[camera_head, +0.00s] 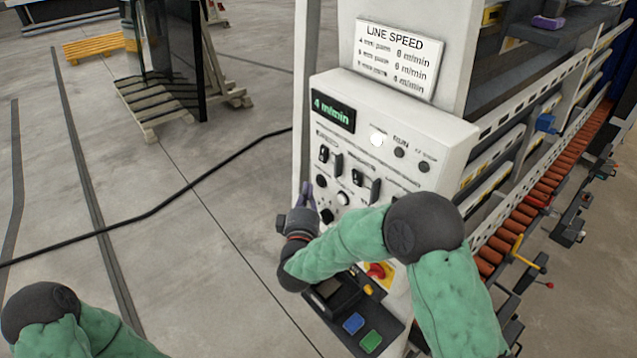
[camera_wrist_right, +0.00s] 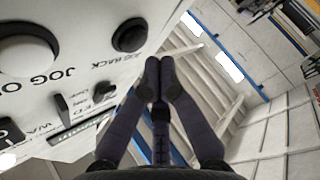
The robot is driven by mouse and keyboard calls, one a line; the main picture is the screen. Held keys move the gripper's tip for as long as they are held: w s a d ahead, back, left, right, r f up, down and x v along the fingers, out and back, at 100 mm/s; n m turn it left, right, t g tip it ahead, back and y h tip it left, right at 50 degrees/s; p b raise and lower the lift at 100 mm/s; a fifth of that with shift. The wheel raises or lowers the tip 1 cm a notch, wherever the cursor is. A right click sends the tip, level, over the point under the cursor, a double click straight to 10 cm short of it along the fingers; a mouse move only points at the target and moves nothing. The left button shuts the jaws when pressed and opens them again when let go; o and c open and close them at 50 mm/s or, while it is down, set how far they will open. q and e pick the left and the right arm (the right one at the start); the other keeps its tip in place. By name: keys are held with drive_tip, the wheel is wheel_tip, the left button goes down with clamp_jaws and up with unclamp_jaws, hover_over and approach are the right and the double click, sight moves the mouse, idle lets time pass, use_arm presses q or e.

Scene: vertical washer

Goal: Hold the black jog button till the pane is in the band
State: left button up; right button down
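The black jog button (camera_wrist_right: 129,35) shows in the right wrist view with the label JOG BACK beside it. A larger white button (camera_wrist_right: 28,50), labelled JOG and partly cut off, is left of it. In the head view, the white button (camera_head: 343,198) sits low on the control panel (camera_head: 400,150), with dark round controls near it. My right gripper (camera_head: 306,187) is at the panel's left edge; in its wrist view the fingertips (camera_wrist_right: 160,68) are together, empty, and apart from the black button. My left gripper is out of view. I cannot identify the pane or band.
The panel display (camera_head: 333,111) reads 4 m/min, under a LINE SPEED sign (camera_head: 398,58). A red emergency stop (camera_head: 376,271) and blue (camera_head: 353,323) and green (camera_head: 370,341) buttons are below. A roller conveyor (camera_head: 540,195) runs along the right.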

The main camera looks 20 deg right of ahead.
drive_tip(key=shift+s+a, duration=0.25)
drive_tip(key=shift+a, duration=0.45)
drive_tip(key=shift+s+a, duration=0.25)
drive_tip(key=shift+a, duration=0.45)
drive_tip(key=shift+s+a, duration=0.25)
drive_tip(key=shift+a, duration=0.45)
